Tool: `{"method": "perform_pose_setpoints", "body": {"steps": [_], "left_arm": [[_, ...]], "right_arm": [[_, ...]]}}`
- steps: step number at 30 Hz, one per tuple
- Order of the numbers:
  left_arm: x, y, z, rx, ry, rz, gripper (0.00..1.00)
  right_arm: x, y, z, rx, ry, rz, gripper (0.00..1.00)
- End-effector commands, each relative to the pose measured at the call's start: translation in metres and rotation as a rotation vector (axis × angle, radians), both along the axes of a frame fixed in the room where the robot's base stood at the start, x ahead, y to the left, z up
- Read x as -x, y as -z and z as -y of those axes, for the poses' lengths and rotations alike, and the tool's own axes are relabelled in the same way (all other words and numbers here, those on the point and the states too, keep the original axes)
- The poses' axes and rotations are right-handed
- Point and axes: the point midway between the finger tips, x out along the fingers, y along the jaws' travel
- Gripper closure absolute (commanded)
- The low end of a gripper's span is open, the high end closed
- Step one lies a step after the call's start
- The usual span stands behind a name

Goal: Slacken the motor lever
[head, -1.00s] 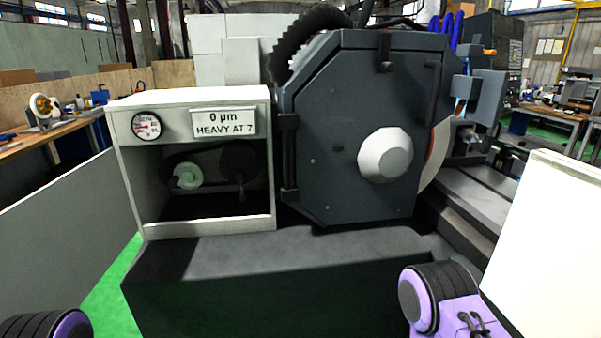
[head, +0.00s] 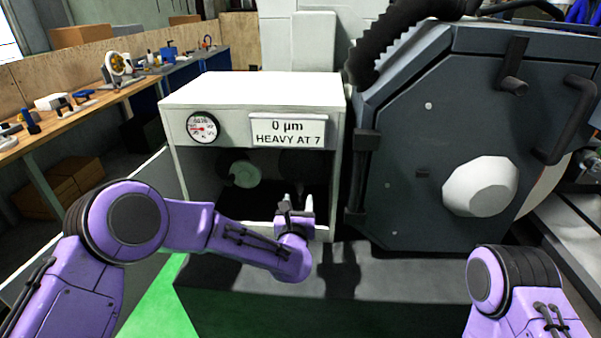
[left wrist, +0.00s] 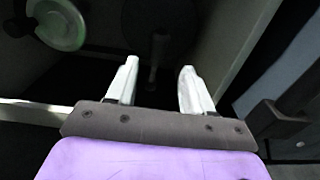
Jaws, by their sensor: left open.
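The motor lever (left wrist: 154,70) is a dark, thin rod hanging below a dark round wheel inside the open-fronted cabinet (head: 337,150). In the left wrist view it shows dimly beyond my fingers, roughly midway between them. In the head view it is hidden or lost in shadow behind my gripper. My left gripper (head: 296,203) is open and empty at the cabinet's lower front edge, pointing in. Its two pale fingers stand apart in the left wrist view (left wrist: 158,78), and neither visibly touches the lever. My right gripper is out of view.
A pale green pulley (head: 241,174) sits left of the lever. A gauge (head: 202,128) and a sign (head: 288,130) reading "0 µm HEAVY AT 7" are on the cabinet front. The dark wheel guard (head: 420,130) stands close on the right.

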Motion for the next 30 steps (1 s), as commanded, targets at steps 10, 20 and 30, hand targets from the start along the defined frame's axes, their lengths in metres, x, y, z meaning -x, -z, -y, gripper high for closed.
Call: {"method": "perform_pose_setpoints", "body": {"steps": [10, 20, 30], "left_arm": [[-0.046, -0.012, -0.008, 0.005, -0.014, 0.017, 0.48], [-0.099, 0.002, -0.005, 0.003, -0.008, -0.002, 0.48], [-0.104, 0.002, -0.005, 0.003, -0.006, -0.001, 0.55]], "right_arm": [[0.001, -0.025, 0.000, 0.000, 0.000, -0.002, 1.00], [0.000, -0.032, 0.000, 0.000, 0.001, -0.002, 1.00], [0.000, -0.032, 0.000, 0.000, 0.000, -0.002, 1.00]]}}
